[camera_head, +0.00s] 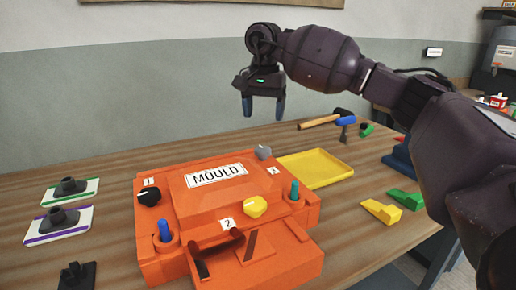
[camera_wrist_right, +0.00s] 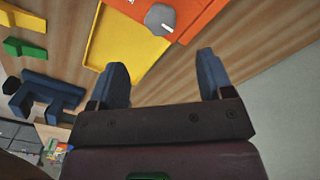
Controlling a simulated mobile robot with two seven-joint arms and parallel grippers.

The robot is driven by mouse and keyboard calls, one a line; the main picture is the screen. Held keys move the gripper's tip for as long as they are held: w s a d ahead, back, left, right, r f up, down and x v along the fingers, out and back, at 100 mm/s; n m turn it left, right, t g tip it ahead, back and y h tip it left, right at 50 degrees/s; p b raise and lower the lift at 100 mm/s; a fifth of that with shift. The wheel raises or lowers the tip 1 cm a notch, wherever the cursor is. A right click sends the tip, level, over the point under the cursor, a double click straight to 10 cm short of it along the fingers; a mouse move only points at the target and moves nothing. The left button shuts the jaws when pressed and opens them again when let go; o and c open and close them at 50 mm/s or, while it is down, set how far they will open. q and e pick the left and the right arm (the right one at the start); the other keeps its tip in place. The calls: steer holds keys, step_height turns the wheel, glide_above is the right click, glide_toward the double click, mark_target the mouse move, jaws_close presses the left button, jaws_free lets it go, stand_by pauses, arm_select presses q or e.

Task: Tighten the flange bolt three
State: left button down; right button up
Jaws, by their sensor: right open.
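The orange mould (camera_head: 185,195) sits on the wooden table with a "MOULD" plate on top. A grey knob-like bolt (camera_head: 263,152) with a pale pointer line stands at its back right corner, beside a small label (camera_head: 273,170) that seems to read 3. The grey bolt also shows in the right wrist view (camera_wrist_right: 160,20). A black knob (camera_head: 149,196) is by label 1 and a yellow knob (camera_head: 255,207) by label 2. My right gripper (camera_head: 264,108) is open and empty, fingers pointing down, above and apart from the grey bolt. My left gripper is out of view.
A blue peg (camera_head: 165,231) and a teal peg (camera_head: 294,190) stand on the mould. A yellow tray (camera_head: 325,167) lies behind its right side. A hammer (camera_head: 320,122), green wedge (camera_head: 405,199) and yellow wedge (camera_head: 381,211) lie right. Two dark fittings on cards (camera_head: 60,222) are left.

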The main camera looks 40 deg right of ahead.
mark_target(263, 148)
step_height(263, 148, down, 10)
steer(key=shift+r+b, duration=0.1)
steer(key=shift+b, duration=0.8)
steer(key=c, duration=0.9)
